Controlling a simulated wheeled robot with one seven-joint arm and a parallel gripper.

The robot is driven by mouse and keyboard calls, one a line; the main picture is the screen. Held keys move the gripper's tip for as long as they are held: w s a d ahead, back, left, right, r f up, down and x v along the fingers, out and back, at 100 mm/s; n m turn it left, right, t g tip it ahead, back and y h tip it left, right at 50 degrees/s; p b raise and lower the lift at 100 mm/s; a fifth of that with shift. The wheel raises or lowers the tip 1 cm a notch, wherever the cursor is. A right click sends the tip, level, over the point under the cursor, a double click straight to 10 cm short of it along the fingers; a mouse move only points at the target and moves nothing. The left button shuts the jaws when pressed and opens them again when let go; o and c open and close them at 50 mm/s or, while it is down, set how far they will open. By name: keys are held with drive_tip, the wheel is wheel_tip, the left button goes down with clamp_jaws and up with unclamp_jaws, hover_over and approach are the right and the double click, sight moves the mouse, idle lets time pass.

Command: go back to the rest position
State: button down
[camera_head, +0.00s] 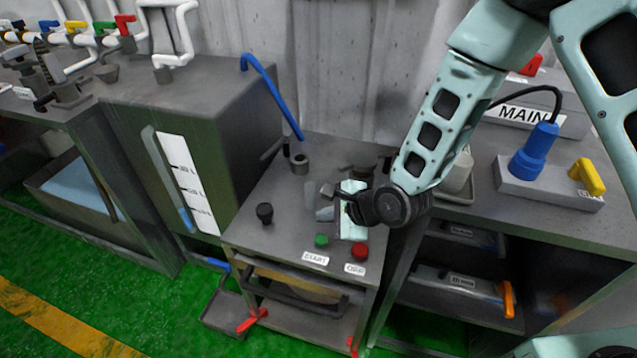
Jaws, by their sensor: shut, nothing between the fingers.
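My arm reaches in from the upper right. My gripper (328,202) is over the top of the grey control cabinet (285,235), behind its buttons, and points to the left. Its fingers look closed and hold nothing. I cannot tell whether it touches anything on the cabinet top. Part of the cabinet top behind the gripper and wrist is hidden.
A green button (321,240), a red button (360,251) and a black knob (265,213) stand up near the gripper. A blue pipe (272,90) rises behind. A blue plug (535,150) and yellow lever (587,176) stand on the right bench.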

drive_tip(key=s+d+r+n+g+h, duration=0.2)
drive_tip(key=s+d+r+n, duration=0.3)
drive_tip(key=s+r+n, duration=0.5)
drive_tip(key=s+d+r+n+g+h, duration=0.3)
drive_tip(key=s+d+r+n, duration=0.3)
drive_tip(key=s+r+n, duration=0.4)
drive_tip(key=s+n+h, duration=0.1)
drive_tip(key=s+n, duration=0.2)
drive_tip(key=n, duration=0.1)
drive_tip(key=shift+s+r+g+h+p, duration=0.3)
drive_tip(key=shift+r+p, duration=0.05)
